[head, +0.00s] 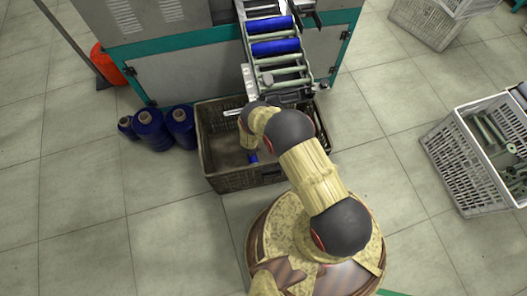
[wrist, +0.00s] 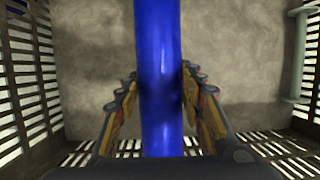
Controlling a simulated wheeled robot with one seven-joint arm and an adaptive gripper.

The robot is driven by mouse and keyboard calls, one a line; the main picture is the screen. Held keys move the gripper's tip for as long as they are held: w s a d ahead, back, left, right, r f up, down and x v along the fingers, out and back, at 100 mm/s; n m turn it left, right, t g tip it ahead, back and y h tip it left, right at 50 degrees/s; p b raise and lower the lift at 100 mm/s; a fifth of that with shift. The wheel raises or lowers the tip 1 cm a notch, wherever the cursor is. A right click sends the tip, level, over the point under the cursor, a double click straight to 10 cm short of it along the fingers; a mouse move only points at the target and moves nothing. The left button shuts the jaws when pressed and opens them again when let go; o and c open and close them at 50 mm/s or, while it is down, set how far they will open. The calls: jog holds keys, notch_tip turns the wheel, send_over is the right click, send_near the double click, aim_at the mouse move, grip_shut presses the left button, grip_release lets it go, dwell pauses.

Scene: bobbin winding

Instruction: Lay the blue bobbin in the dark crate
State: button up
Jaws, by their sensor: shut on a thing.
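The dark crate (head: 235,182) stands on the floor below the end of the roller conveyor. My gripper (wrist: 160,85) is over the crate's inside, with one finger on each side of the blue bobbin (wrist: 157,40), shut on it. In the wrist view the bobbin runs upright through the middle of the picture, with the crate's bare bottom (wrist: 90,60) behind it and slatted walls at the sides. In the head view only a small blue end of the bobbin (head: 253,158) shows; my arm hides the rest. Its height above the crate bottom is hard to tell.
The roller conveyor (head: 285,70) slopes down behind the crate, with blue bobbins (head: 275,47) on it. Several blue spools (head: 151,130) stand left of the crate. A light grey crate (head: 460,165) with green bobbins stands at right. The floor in front is clear.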

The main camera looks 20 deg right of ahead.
jog(key=f, duration=0.1)
jog(key=d+f+m, duration=0.1)
jog(key=f, duration=0.1)
jog(key=shift+f+b, duration=0.1)
jog(key=shift+b, duration=0.2)
notch_tip(320, 180, down, 10)
jog(key=b, duration=0.5)
jog(key=shift+b, duration=0.3)
jog(key=shift+w, duration=0.1)
jog(key=o, duration=1.4)
jog(key=shift+c, duration=0.2)
jog(key=p+v, duration=0.7)
jog(key=v, duration=0.5)
jog(key=shift+a, duration=0.2)
